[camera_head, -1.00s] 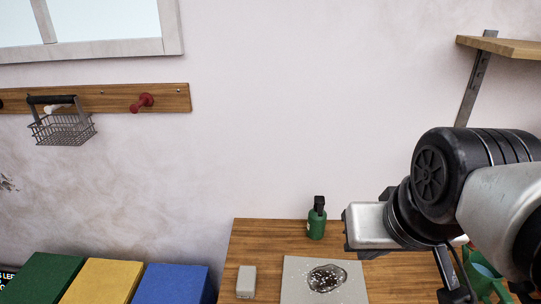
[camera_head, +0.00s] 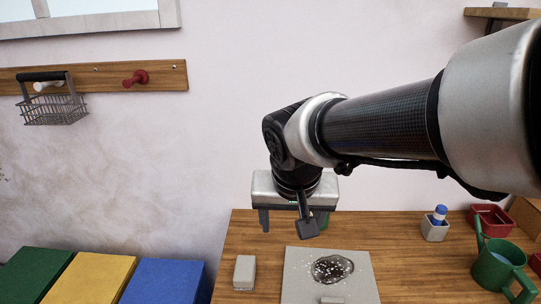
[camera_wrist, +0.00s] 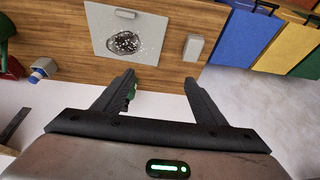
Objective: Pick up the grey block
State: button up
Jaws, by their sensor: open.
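The grey block (camera_head: 244,272) is a small pale block lying on the wooden table, left of the grey board. It also shows in the wrist view (camera_wrist: 193,47), beside the board and beyond the fingertips. My gripper (camera_head: 294,229) is open and empty, in the air above the table, up and to the right of the block. In the wrist view my gripper (camera_wrist: 160,80) has its two fingers wide apart with nothing held between them.
The grey board (camera_head: 300,285) bears a dark speckled patch. A green bottle (camera_head: 323,217) is mostly hidden behind my gripper. A grey pot (camera_head: 435,231), red bin (camera_head: 493,221) and green watering can (camera_head: 497,268) stand right. Green, yellow and blue boxes (camera_head: 168,283) are left.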

jog(key=w+a+f+b, duration=0.3)
jog(key=a+f+b, duration=0.1)
jog(key=a+f, duration=0.7)
jog(key=b, duration=0.2)
send_near(244, 268)
jog(key=x, duration=0.5)
jog(key=shift+d, duration=0.3)
jog(key=shift+a+x, duration=0.15)
jog(key=shift+x, duration=1.25)
jog(key=shift+a+x, duration=0.1)
jog(key=shift+x, duration=1.35)
jog(key=shift+c, duration=0.5)
jog(key=c, duration=1.1)
jog(key=shift+r, duration=0.15)
